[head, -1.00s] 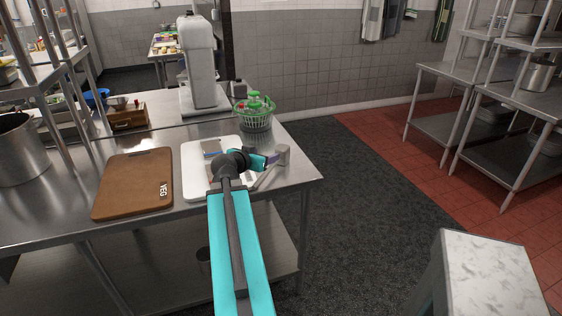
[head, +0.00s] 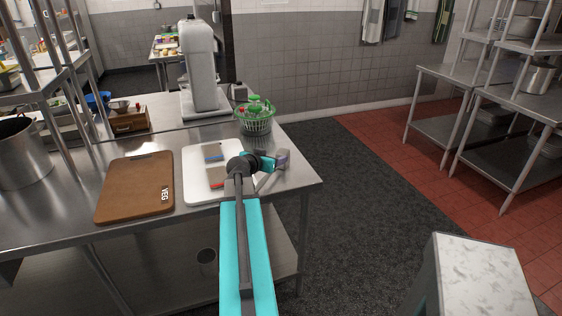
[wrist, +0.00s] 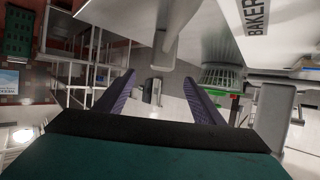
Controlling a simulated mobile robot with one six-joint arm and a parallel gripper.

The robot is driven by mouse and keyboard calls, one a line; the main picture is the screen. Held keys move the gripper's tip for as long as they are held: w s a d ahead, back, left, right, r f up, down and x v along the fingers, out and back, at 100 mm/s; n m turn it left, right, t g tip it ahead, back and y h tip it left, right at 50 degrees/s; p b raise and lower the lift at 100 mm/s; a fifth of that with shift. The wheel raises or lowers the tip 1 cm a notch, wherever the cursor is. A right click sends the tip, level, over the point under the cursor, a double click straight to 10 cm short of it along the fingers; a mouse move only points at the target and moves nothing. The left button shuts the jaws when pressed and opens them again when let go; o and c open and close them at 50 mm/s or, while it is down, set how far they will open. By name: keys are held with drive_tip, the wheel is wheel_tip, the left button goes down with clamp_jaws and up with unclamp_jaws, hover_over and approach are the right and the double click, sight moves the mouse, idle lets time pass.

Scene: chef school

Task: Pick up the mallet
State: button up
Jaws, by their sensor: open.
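The mallet lies near the right end of the steel table, beside the white board. In the head view its pale handle (head: 265,184) shows below my wrist, and its grey head is partly covered by my gripper (head: 277,160). In the wrist view, which is upside down, the mallet (wrist: 170,35) hangs from the top edge, beyond the fingertips and between their lines. My gripper (wrist: 160,84) is open, with two purple fingers spread apart and nothing between them. Whether a finger touches the mallet cannot be told.
A green-topped basket (head: 256,118) stands behind, near a large mixer (head: 200,65). Dark floor (head: 350,200) is clear right of the table; a marble-topped block (head: 478,275) stands front right.

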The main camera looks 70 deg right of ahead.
sight(280, 154)
drive_tip(key=shift+x, duration=1.05)
drive_tip(key=shift+d+p, duration=0.15)
drive_tip(key=shift+p, duration=0.2)
drive_tip(key=shift+p+x, duration=0.95)
drive_tip(key=shift+x, duration=0.3)
drive_tip(key=shift+p+x, duration=0.5)
drive_tip(key=shift+x, duration=0.7)
drive_tip(key=shift+w+f, duration=0.1)
drive_tip(key=shift+w, duration=0.1)
drive_tip(key=c, duration=1.6)
drive_tip(key=shift+o, duration=0.2)
